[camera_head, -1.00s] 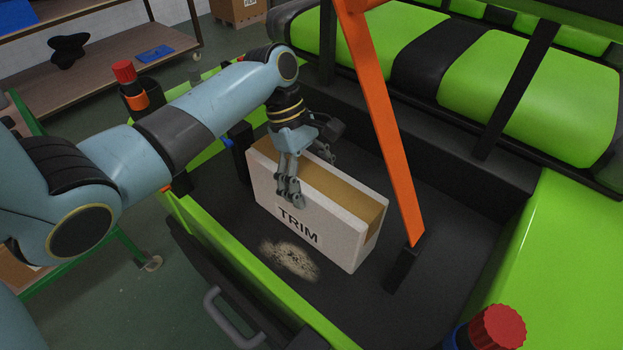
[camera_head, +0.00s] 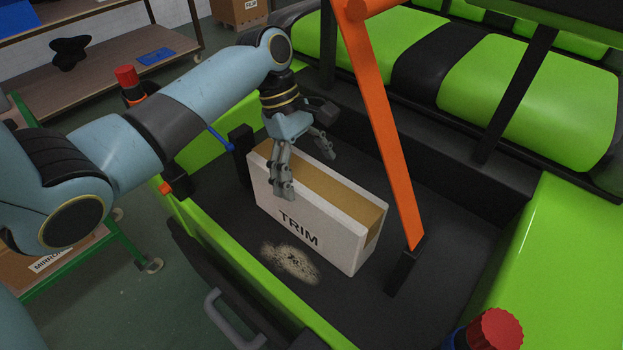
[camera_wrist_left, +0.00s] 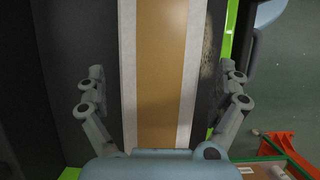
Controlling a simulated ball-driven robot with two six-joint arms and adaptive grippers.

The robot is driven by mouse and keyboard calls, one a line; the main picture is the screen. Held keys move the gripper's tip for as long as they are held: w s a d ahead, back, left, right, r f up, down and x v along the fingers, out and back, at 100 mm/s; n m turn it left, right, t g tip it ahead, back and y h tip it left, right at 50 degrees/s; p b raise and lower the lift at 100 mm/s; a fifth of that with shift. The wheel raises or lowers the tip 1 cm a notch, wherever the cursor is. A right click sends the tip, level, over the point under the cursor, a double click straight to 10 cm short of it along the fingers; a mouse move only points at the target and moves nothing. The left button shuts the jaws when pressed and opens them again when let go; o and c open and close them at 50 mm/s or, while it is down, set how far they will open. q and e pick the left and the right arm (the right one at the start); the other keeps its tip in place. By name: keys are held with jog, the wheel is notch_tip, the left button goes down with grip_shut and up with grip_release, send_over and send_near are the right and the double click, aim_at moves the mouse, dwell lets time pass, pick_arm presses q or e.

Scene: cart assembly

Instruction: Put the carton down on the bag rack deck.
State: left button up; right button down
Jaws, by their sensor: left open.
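The white carton (camera_head: 310,228) marked TRIM stands upright on the dark bag rack deck (camera_head: 340,305) of the green cart. Its brown top shows in the left wrist view (camera_wrist_left: 160,80). My left gripper (camera_head: 305,168) is open above the carton's left end. In the left wrist view its fingers (camera_wrist_left: 163,88) stand on either side of the carton, with gaps to both faces. The gripper holds nothing. My right gripper is not in view.
An orange post (camera_head: 385,130) rises from a black foot just right of the carton. Green and black seats (camera_head: 490,80) stand behind. A red-capped knob (camera_head: 497,328) is at the front right. A pale speckled patch (camera_head: 290,262) marks the deck before the carton.

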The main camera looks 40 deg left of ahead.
pick_arm(q)
jog(key=v, duration=0.9)
jog(key=shift+p, duration=0.4)
jog(key=shift+f, duration=0.1)
jog(key=shift+s, duration=0.1)
